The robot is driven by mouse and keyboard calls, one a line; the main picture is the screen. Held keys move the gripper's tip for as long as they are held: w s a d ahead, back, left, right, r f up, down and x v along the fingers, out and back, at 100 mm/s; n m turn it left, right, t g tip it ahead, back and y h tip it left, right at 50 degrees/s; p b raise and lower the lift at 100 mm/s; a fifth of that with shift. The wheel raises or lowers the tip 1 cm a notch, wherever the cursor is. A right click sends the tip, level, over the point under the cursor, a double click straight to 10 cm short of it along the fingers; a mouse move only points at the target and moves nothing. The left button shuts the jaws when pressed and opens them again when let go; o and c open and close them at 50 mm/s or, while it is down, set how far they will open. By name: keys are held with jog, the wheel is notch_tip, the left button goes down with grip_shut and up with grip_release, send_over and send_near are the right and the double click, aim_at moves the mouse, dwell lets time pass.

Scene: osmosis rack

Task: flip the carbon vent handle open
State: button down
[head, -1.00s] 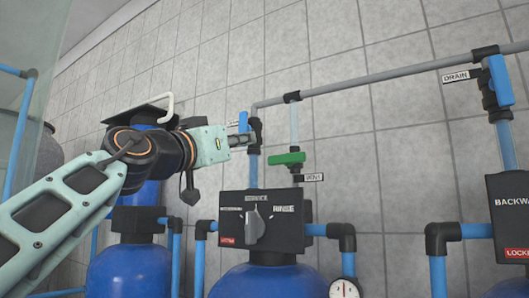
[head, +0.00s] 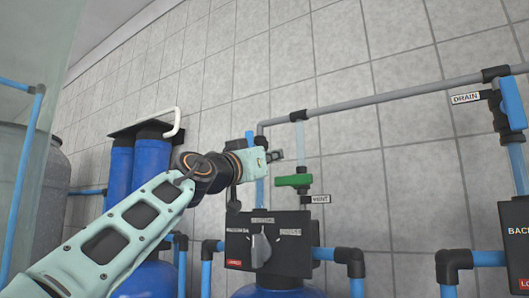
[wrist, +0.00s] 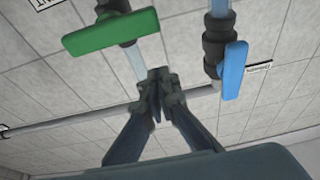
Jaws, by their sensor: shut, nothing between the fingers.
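The green vent handle (head: 293,181) sits crosswise on a thin clear vertical pipe, just above a small VENT label (head: 316,199). It also shows in the wrist view at upper left (wrist: 110,32). My gripper (head: 277,156) is shut and empty, just above and left of the green handle in the head view. In the wrist view its fingertips (wrist: 158,85) are together, below and right of the green handle, with a visible gap between them.
A blue valve handle (head: 250,142) stands upright left of the gripper, close by; it shows at right in the wrist view (wrist: 233,70). A grey pipe (head: 390,94) runs above. A black control panel (head: 268,243) with a dial is below. A drain valve (head: 513,103) is at far right.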

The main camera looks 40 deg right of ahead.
aim_at(293, 180)
notch_tip(293, 180, down, 4)
jog(key=shift+b, duration=0.55)
jog(key=shift+f, duration=0.1)
